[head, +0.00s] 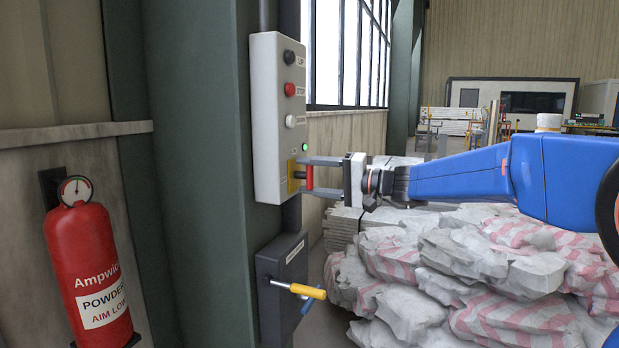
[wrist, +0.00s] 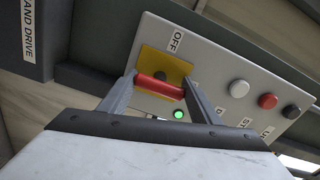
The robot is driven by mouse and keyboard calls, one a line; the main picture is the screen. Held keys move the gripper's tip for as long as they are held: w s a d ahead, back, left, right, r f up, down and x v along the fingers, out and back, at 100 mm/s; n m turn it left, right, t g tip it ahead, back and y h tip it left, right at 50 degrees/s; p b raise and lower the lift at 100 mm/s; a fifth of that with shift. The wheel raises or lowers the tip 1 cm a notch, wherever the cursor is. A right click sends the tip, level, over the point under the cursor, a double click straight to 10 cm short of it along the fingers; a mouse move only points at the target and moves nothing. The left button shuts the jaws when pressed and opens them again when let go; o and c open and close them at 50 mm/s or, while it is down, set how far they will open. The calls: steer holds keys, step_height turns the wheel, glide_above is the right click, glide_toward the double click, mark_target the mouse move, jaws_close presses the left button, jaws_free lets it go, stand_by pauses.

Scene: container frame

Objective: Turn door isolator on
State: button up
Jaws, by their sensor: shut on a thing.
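The door isolator has a red handle (head: 309,178) on a yellow plate (head: 293,176), low on the front of a white control box (head: 266,110). My gripper (head: 311,177) is at the handle, with one finger above it and one below. In the wrist view, my gripper (wrist: 160,88) is shut on the red handle (wrist: 158,87), one finger at each end. The handle lies across the yellow plate (wrist: 168,66). An OFF label (wrist: 177,42) is readable beside the plate. A green lamp (wrist: 179,114) is lit; it also shows in the head view (head: 305,147).
Above the isolator are black (head: 290,57), red (head: 290,89) and white (head: 290,121) buttons. A grey box (head: 282,275) with a yellow-handled crank (head: 308,291) hangs below. A fire extinguisher (head: 92,270) stands left. Wrapped sacks (head: 440,275) are piled beneath my arm.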

steer(key=o, duration=1)
steer(key=v, duration=1.7)
steer(key=shift+d, duration=0.2)
steer(key=shift+s, duration=0.1)
steer(key=s+f+g+h, duration=0.3)
steer(key=s+f+h, duration=0.5)
steer(key=s+f, duration=0.95)
steer(key=s+d+f+h, duration=0.4)
steer(key=s+d+f, duration=0.2)
steer(key=s+d, duration=0.2)
steer(key=s+d+f+n+t+h, duration=0.1)
steer(key=s+d+f+h, duration=0.4)
steer(key=s+d, duration=0.3)
steer(key=shift+f+t, duration=0.3)
steer(key=shift+f, duration=0.3)
